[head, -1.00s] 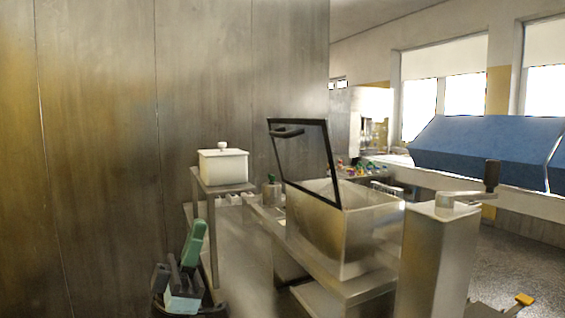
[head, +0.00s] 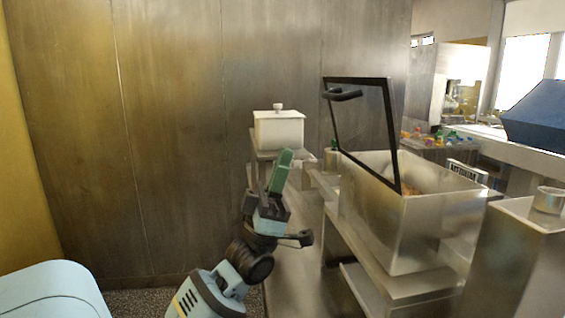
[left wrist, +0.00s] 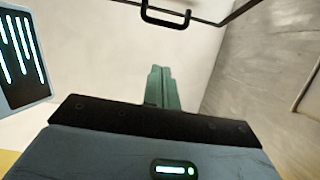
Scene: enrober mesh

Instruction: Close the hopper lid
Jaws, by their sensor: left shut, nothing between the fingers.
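The hopper (head: 412,232) is an open metal box at the right of the head view. Its lid (head: 362,125), a clear panel in a black frame, stands raised and tilted, with a black handle (head: 343,94) near its top edge. The handle also shows at the top of the left wrist view (left wrist: 167,14). My left gripper (head: 284,156) has green fingers, is shut and empty, and points upward to the left of the hopper. It is apart from the lid. Its fingertips (left wrist: 160,70) also show in the left wrist view, below the handle. My right gripper is not in view.
A white lidded container (head: 278,132) stands on a small stand behind my left gripper. A metal wall (head: 180,140) closes off the back left. Colourful small items (head: 440,136) lie on a bench behind.

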